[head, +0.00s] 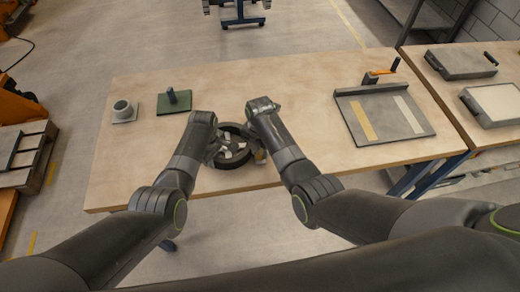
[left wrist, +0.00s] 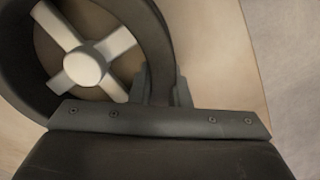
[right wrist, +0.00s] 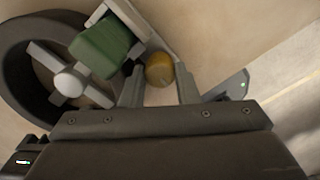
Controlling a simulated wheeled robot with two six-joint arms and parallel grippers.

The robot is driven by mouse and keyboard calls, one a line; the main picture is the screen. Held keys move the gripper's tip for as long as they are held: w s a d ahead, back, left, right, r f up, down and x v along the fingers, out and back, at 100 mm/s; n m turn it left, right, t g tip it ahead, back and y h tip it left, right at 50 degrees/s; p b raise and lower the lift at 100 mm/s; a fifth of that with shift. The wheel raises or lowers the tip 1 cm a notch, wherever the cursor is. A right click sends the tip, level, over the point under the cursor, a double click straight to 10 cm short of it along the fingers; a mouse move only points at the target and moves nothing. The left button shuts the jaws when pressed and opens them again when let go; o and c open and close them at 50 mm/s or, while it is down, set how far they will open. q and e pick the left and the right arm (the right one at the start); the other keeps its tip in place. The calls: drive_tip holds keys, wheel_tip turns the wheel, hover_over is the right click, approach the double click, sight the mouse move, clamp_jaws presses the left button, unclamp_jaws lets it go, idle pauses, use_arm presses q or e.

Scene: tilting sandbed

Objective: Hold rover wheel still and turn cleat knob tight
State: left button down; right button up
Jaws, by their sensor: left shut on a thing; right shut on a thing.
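The rover wheel (head: 233,165) lies flat near the table's front edge, with a dark rim and pale spokes. In the left wrist view its pale hub (left wrist: 85,64) shows. My left gripper (left wrist: 163,88) is shut on the rim, one finger on each side of it. The amber cleat knob (right wrist: 160,70) sits at the wheel's right side, beside a green block (right wrist: 100,46) and a pale bracket. My right gripper (right wrist: 159,84) is shut on the knob, one finger on each side. In the head view my wrists partly hide both grips.
A green plate with a post (head: 174,102) and a grey cup on a small pad (head: 122,110) stand at the left of the wooden table (head: 300,100). A grey tray with two strips (head: 385,115) lies at the right. The table behind the wheel is clear.

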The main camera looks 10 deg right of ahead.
sight(260, 152)
drive_tip(key=shift+m, duration=1.5)
drive_tip(key=o, duration=0.7)
wheel_tip(260, 152, up, 12)
